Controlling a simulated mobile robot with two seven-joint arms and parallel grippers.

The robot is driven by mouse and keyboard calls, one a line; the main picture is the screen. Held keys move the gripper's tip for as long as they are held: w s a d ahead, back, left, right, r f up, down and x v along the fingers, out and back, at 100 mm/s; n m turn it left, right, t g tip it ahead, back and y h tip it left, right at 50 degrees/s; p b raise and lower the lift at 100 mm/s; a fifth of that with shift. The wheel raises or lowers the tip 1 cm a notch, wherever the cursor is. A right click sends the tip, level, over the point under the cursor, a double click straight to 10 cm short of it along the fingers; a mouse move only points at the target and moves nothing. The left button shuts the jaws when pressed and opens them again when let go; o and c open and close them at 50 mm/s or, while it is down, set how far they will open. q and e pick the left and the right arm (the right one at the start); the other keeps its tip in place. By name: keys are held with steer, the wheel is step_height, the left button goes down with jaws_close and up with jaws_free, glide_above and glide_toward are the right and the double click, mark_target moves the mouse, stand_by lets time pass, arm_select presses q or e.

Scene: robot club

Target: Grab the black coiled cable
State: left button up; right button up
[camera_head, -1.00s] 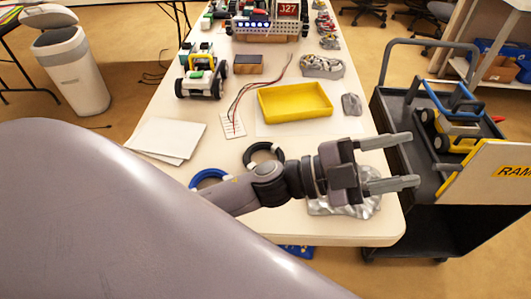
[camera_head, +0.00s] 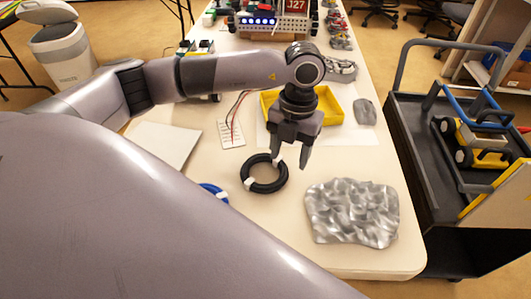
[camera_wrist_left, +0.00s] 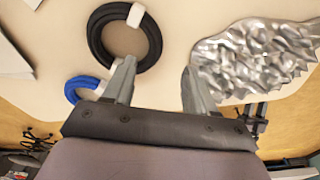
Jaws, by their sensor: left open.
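The black coiled cable (camera_head: 252,182) lies flat on the white table as a ring with white ties. My left gripper (camera_head: 291,161) points down above the table, just right of the ring's upper right edge, open and empty. In the left wrist view the black coiled cable (camera_wrist_left: 98,48) is at upper left, ahead of and left of the open fingers of my left gripper (camera_wrist_left: 152,85). My right gripper is not in view.
A blue coil (camera_head: 214,191) lies left of the black one, partly hidden by my arm. A crumpled silver sheet (camera_head: 352,212) lies to the right. A yellow tray (camera_head: 334,112) stands behind the gripper. White sheets (camera_head: 165,143) lie at left. A dark cart (camera_head: 425,150) stands beyond the table's right edge.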

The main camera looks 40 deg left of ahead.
mark_target(283, 176)
arm_select(q)
steer(key=f, duration=0.4)
steer(key=s+f, duration=0.1)
steer(key=f, duration=0.1)
steer(key=shift+s+a+f, duration=0.1)
steer(key=shift+a+f, duration=0.1)
steer(key=shift+a, duration=0.1)
jaws_close()
